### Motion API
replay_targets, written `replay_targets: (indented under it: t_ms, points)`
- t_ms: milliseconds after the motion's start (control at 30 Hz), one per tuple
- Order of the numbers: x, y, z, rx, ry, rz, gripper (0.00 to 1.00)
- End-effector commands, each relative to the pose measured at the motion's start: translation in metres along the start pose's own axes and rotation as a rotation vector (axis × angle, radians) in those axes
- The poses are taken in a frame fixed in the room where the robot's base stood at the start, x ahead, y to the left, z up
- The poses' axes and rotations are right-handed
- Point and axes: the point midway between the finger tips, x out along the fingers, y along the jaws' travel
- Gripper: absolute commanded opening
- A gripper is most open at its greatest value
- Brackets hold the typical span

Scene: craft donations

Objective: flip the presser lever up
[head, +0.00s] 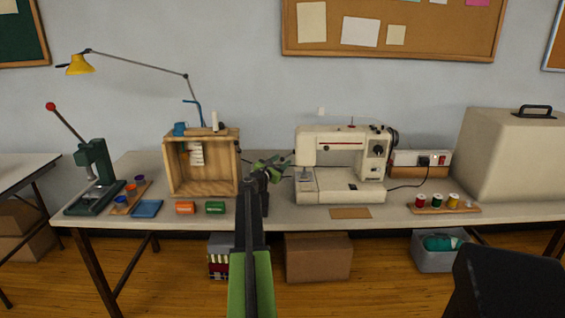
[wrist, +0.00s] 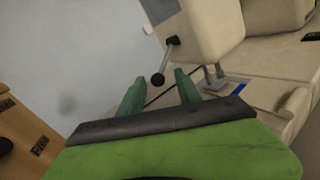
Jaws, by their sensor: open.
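The cream sewing machine (head: 345,140) stands on the table, just right of my gripper (head: 280,161) in the head view. In the wrist view the presser lever (wrist: 166,62) is a short grey rod with a black ball knob, slanting down from a dark pivot on the machine's head (wrist: 215,30). My gripper (wrist: 160,78) is open, its two green fingers either side of the knob in the picture. I cannot tell whether the fingers reach the lever in depth. The presser foot (wrist: 213,78) shows to the right of the fingers. The lever is too small to make out in the head view.
A wooden crate (head: 168,165) stands close left of my gripper, with a blue clamp and lamp arm above. A green hand press (head: 95,165) is at the far left. Thread spools (head: 437,200) and a beige case (head: 515,150) are at the right.

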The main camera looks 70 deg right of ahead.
Motion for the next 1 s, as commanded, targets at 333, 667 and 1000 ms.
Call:
replay_targets:
  t_ms: [333, 667, 1000]
  points:
    - [0.023, -0.001, 0.000, 0.000, 0.000, -0.001, 0.41]
    - [0.023, -0.001, 0.000, 0.000, 0.000, -0.002, 0.16]
    - [0.023, -0.003, 0.001, 0.001, -0.001, -0.005, 0.00]
